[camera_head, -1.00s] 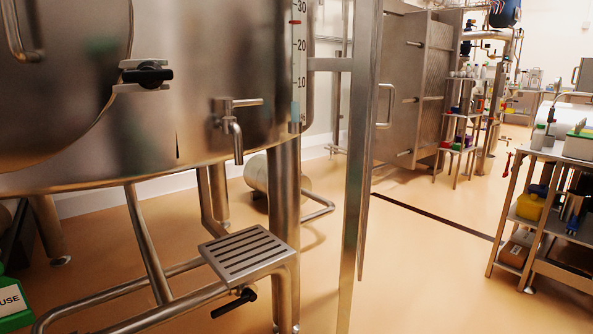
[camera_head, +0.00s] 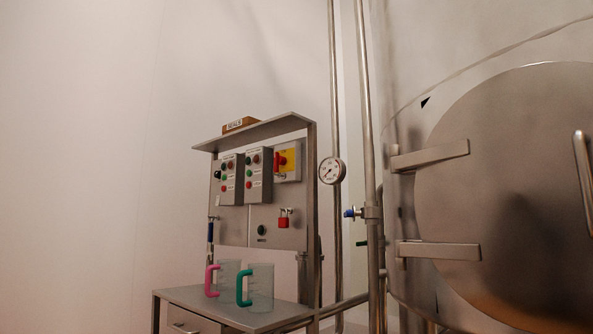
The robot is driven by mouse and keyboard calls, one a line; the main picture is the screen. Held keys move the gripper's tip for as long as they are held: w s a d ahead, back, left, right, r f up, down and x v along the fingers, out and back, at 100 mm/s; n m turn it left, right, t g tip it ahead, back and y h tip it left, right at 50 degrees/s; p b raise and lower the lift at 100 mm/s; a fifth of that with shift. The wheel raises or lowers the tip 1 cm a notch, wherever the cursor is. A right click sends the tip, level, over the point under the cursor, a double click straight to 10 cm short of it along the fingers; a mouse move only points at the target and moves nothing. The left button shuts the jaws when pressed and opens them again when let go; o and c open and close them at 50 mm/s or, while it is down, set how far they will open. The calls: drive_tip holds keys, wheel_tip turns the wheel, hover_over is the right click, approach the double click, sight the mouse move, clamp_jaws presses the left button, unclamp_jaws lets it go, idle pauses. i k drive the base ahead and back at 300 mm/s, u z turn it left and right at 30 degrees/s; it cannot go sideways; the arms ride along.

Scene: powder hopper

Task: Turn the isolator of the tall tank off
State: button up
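A large steel tank (camera_head: 400,110) with a round hatch (camera_head: 500,210) fills the right of the head view. Left of it stands a steel control panel (camera_head: 290,225) under a small roof. At its upper right is a yellow plate with a red rotary handle, an isolator switch (camera_head: 281,161). The handle looks roughly upright, but it is too small to be sure of its setting. Two grey button boxes (camera_head: 231,180) (camera_head: 258,175) sit left of it. I cannot tell from this view which tank the isolator belongs to. My gripper is not in view.
A bench (camera_head: 200,303) below the panel holds a pink-handled jug (camera_head: 226,275) and a green-handled jug (camera_head: 261,287). A red padlock (camera_head: 284,220) hangs on the panel. A gauge (camera_head: 332,171), vertical pipes (camera_head: 369,110) and a blue-handled valve (camera_head: 352,213) stand between panel and tank.

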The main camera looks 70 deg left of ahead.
sight(279, 159)
drive_tip(key=u, duration=2.5)
